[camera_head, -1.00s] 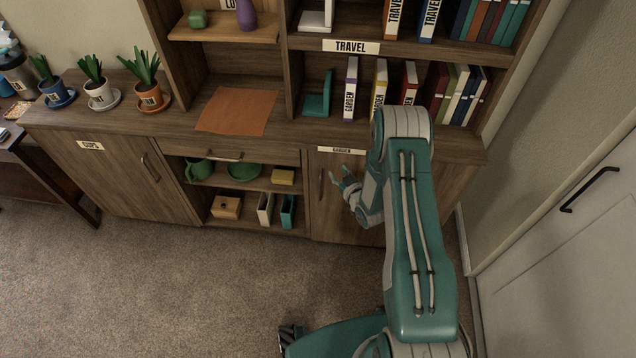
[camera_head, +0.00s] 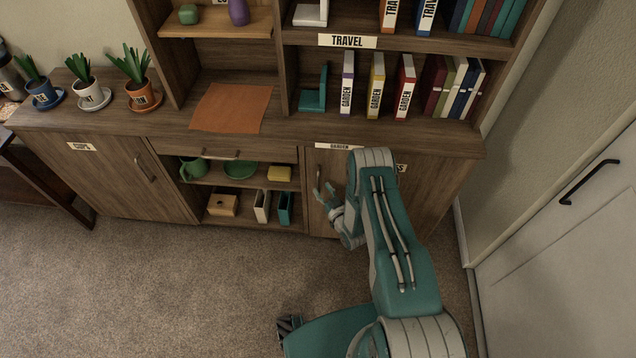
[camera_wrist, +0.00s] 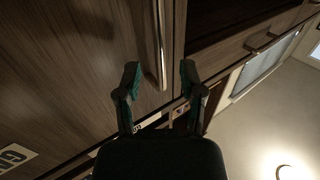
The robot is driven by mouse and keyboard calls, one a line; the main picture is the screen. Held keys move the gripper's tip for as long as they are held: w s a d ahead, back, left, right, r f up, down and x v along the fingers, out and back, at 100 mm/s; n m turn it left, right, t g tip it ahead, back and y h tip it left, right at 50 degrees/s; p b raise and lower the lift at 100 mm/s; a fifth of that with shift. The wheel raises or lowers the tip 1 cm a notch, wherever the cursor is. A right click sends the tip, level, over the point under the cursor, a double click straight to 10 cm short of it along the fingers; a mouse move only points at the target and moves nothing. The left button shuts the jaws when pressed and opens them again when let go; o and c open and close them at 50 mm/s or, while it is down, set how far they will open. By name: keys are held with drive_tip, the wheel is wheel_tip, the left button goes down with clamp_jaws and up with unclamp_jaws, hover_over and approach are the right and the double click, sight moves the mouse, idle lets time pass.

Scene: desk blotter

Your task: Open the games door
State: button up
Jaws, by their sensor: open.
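The games door (camera_head: 335,166) is the shut wooden door at the lower right of the cabinet. Its label (camera_head: 401,168) is mostly hidden behind my arm, with only the end showing; part of it shows in the wrist view (camera_wrist: 14,157). The door's upright metal handle (camera_head: 318,177) is at its left edge. My gripper (camera_head: 322,192) is open at the handle's lower part. In the wrist view, the handle (camera_wrist: 159,45) lies between the two open fingers (camera_wrist: 159,72) as seen, with a gap on each side. I cannot tell whether a finger touches it.
Open shelves (camera_head: 230,180) with a green mug, bowl and boxes lie left of the door. The cups door (camera_head: 110,175) is further left. Books stand on the shelves above the counter (camera_head: 400,138). A white door (camera_head: 560,270) is at right. The carpet (camera_head: 180,280) is clear.

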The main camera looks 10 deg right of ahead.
sight(318, 184)
drive_tip(key=shift+x, duration=1.8)
drive_tip(key=shift+c, duration=0.3)
clamp_jaws()
drive_tip(key=shift+s, duration=0.15)
